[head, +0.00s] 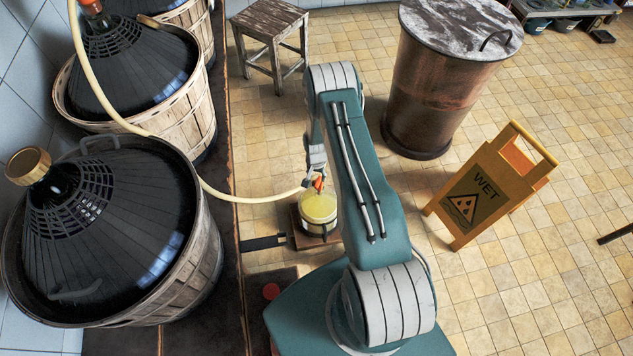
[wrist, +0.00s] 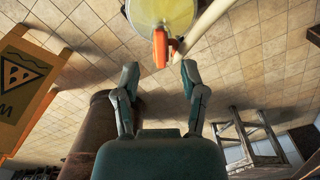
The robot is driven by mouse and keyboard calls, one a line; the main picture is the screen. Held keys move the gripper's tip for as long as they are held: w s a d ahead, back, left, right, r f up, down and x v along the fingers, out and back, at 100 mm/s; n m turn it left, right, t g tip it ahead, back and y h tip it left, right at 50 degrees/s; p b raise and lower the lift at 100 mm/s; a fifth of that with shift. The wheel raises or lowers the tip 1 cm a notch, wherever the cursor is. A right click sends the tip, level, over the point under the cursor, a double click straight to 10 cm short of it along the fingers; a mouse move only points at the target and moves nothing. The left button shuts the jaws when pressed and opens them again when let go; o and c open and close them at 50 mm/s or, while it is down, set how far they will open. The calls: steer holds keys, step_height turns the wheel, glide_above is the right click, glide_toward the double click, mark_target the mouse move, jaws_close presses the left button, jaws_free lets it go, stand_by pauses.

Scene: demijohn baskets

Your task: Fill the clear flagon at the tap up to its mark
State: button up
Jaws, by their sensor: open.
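The clear flagon (head: 319,209) holds yellow liquid and stands below the end of my arm in the head view. Its top also shows at the upper edge of the wrist view (wrist: 150,14). I cannot make out its mark or the exact level. The orange tap (head: 318,184) is at the end of a pale hose (head: 258,199), over the flagon; it also shows in the wrist view (wrist: 160,47). My gripper (wrist: 160,70) is open and empty, its fingertips just short of the tap and to either side of it. In the head view my arm mostly hides the gripper.
The flagon is on a small wooden platform (head: 301,237) with a dark handle (head: 262,242). Dark demijohns in baskets (head: 205,255) line the left. A wooden stool (head: 270,23), a lidded barrel (head: 440,95) and a yellow wet-floor sign (head: 470,205) stand on the tiled floor.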

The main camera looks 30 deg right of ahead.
steer(key=shift+r, duration=2.75)
step_height(320, 180, up, 18)
steer(key=n+t, duration=0.1)
steer(key=n, duration=0.1)
glide_above(316, 185)
steer(key=w+a, duration=0.2)
steer(key=w, duration=0.1)
steer(key=s+a+r+n+t, duration=0.1)
steer(key=s+a+r, duration=0.1)
steer(key=r, duration=0.6)
steer(key=s+a+r+n+t, duration=0.1)
steer(key=s+a+r, duration=0.1)
steer(key=r, duration=0.6)
steer(key=s+a+r+n+t, duration=0.1)
steer(key=s+a+r+n, duration=0.1)
steer(key=s+r, duration=0.6)
steer(key=s+a+r+n+t, duration=0.1)
steer(key=s+a+r+n, duration=0.2)
steer(key=s+r, duration=0.6)
steer(key=s+a, duration=0.2)
steer(key=s, duration=0.5)
steer(key=shift+a+r+t, duration=0.2)
steer(key=shift+r+t, duration=0.1)
steer(key=shift+t, duration=0.1)
steer(key=shift+a, duration=0.1)
